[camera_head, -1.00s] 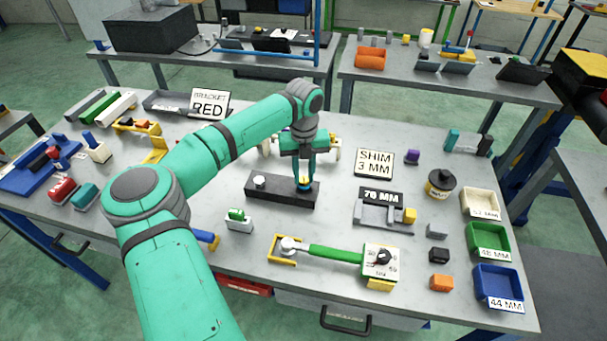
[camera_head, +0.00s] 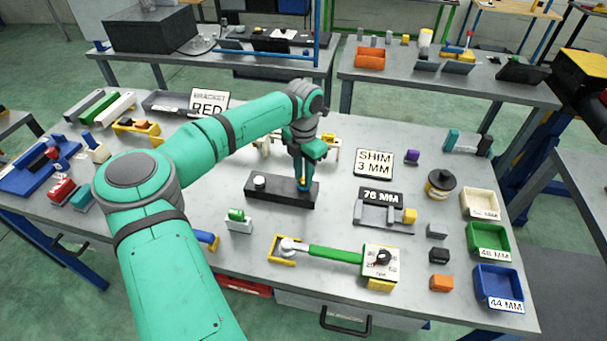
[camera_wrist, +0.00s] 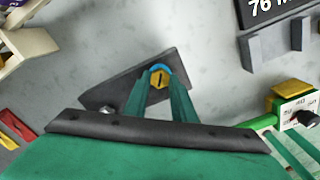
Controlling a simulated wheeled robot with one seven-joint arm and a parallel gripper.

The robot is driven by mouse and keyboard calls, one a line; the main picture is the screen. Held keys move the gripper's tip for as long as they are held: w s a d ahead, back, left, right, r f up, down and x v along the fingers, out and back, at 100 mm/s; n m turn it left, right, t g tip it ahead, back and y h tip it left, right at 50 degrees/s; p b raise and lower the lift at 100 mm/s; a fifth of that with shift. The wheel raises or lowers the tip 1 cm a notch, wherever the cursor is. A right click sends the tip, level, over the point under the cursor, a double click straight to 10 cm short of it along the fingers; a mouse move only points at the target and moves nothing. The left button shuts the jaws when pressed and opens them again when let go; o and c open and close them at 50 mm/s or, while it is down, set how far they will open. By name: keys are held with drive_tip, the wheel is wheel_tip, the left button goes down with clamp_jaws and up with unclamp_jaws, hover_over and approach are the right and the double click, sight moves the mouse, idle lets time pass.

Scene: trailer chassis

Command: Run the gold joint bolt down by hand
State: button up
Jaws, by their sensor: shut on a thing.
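The gold joint bolt (camera_wrist: 159,78) stands at one end of a dark rectangular block, with a blue ring around its base. In the head view the bolt (camera_head: 303,183) is mostly covered by my fingers. My gripper (camera_head: 302,180) points down over that end of the block and is shut on the bolt. In the wrist view my two green fingers (camera_wrist: 160,88) close on it from both sides. The dark block (camera_head: 275,193) lies flat on the grey table. A silver bolt head (camera_head: 259,180) sits at the block's other end.
A green-handled wrench (camera_head: 335,254) lies in front of the block, by a dial box (camera_head: 381,262). A 76 MM gauge (camera_head: 383,214) is to the right. A small green-topped piece (camera_head: 237,221) stands at front left. Coloured bins line the table's right edge.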

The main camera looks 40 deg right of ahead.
drive_tip(key=m, duration=0.6)
drive_tip(key=shift+w+r, duration=0.15)
drive_tip(key=shift+d+m, duration=0.1)
drive_tip(key=shift+m, duration=1)
drive_tip(key=m, duration=1.4)
drive_tip(key=shift+m, duration=0.3)
drive_tip(key=o, duration=1.1)
drive_tip(key=shift+c, duration=0.2)
